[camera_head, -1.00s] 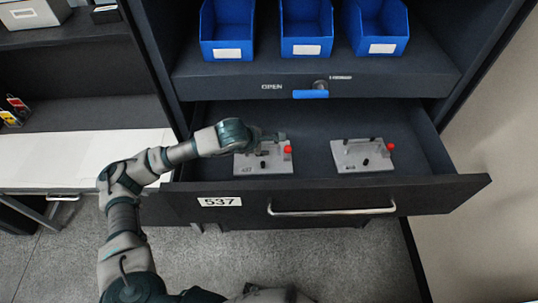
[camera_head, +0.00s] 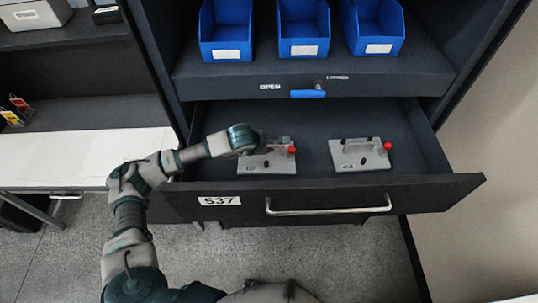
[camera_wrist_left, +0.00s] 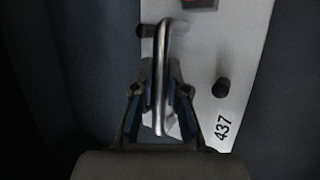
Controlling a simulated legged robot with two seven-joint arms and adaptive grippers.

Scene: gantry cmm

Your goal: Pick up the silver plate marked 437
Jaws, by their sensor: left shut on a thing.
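The silver plate marked 437 (camera_head: 267,165) lies in the open drawer, left of a second plate. It has a red knob, dark pegs and a metal handle. In the left wrist view the plate (camera_wrist_left: 238,70) shows its number 437 at lower right. My left gripper (camera_head: 272,147) is over this plate. In the left wrist view the left gripper (camera_wrist_left: 161,100) is shut on the plate's bent metal handle, with a finger on each side. Whether the plate is clear of the drawer floor I cannot tell. My right gripper is not in view.
A second silver plate (camera_head: 358,155) with a red knob lies to the right in the drawer. The drawer front (camera_head: 400,195) has a metal bar handle and the label 537. Several blue bins (camera_head: 303,30) stand on the shelf above. A white worktop (camera_head: 80,157) is at left.

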